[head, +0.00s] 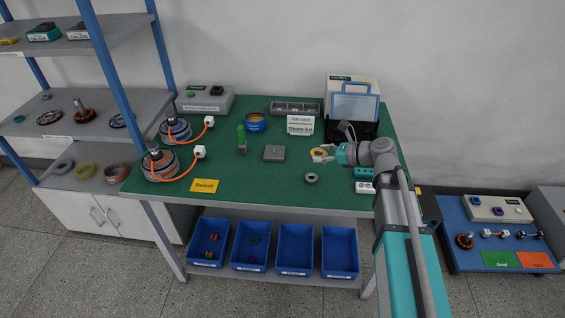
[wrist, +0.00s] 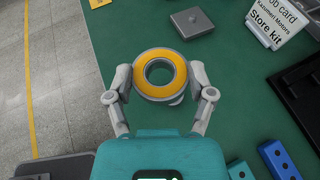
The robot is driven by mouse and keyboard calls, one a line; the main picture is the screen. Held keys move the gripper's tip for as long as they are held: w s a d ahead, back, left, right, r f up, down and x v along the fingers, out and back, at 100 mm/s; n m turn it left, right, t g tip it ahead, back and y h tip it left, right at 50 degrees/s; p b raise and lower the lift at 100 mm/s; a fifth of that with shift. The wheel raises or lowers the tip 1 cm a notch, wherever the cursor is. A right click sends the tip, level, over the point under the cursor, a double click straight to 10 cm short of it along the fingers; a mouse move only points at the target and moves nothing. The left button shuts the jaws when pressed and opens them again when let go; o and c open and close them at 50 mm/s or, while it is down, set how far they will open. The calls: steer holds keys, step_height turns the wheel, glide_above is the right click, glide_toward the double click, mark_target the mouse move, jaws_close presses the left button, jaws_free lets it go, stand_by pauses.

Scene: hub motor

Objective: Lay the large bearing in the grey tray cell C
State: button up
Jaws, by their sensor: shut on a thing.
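My gripper (wrist: 160,82) is shut on a ring-shaped bearing with a yellow-orange face (wrist: 160,53), its fingers on the left and right sides of the rim. In the head view this bearing (head: 317,154) is at the right part of the green bench, seemingly above the surface. The grey tray (head: 278,112) with several compartments lies at the back of the bench, away from my gripper. Its cell letters cannot be read, and the job card partly hides its front. The tray is not in the wrist view.
The job card (head: 300,125) stands in front of the tray. A grey square block (head: 274,153) and a grey ring (head: 311,177) lie on the bench. A black-and-blue case (head: 353,115) stands right of the tray. Stators with orange cables (head: 162,165) are at left.

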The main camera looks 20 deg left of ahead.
steer(key=w+a+f+b, duration=0.8)
steer(key=a+f, duration=0.1)
steer(key=shift+w+a, duration=0.1)
steer(key=shift+w, duration=0.25)
steer(key=shift+r, duration=0.1)
steer(key=shift+b, duration=0.3)
steer(key=shift+w+a+f+b, duration=0.15)
steer(key=shift+w+f+b, duration=0.05)
steer(key=shift+f+b, duration=0.2)
steer(key=shift+w+a+f+b, duration=0.15)
steer(key=shift+f+b, duration=0.2)
steer(key=shift+f, duration=0.05)
steer(key=shift+s+f+b, duration=0.1)
steer(key=shift+f+b, duration=1.1)
steer(key=shift+f, duration=0.05)
steer(key=shift+f, duration=0.15)
steer(key=o, duration=1.1)
steer(key=shift+o, duration=0.2)
steer(key=shift+r, duration=0.2)
